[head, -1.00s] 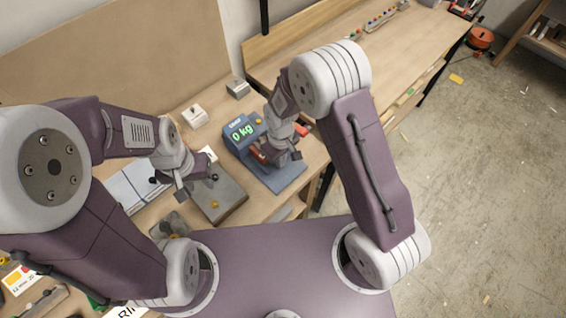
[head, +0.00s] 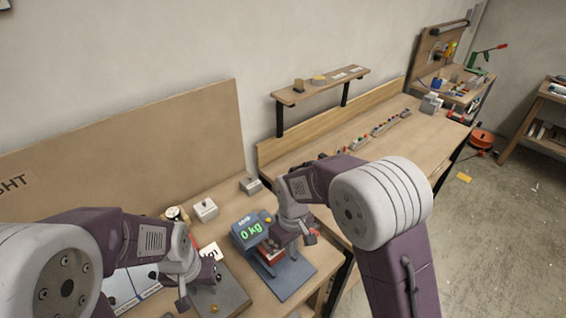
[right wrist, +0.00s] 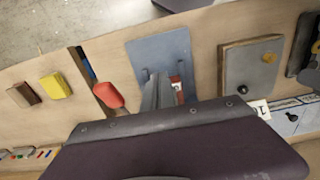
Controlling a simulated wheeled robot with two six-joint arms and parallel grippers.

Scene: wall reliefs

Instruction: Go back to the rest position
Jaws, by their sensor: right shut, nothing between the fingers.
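My left gripper (head: 198,290) hangs over a grey plate (head: 232,296) at lower left in the head view; its fingers are too small and overlapped to tell open from shut. My right gripper (head: 308,237) is shut and empty, just right of the blue scale (head: 240,234), whose display reads 0 kg. In the right wrist view my right gripper's fingers (right wrist: 162,92) are together above the scale's blue plate (right wrist: 163,50). A red block (right wrist: 177,84) shows beside the fingers; the gripper partly hides it. The scale's base plate (head: 292,280) shows in the head view.
A white box with a knob (head: 205,209) and a grey box (head: 251,185) stand by the board. A red handle (right wrist: 108,95) and a yellow block (right wrist: 56,85) lie left of the scale plate in the wrist view.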

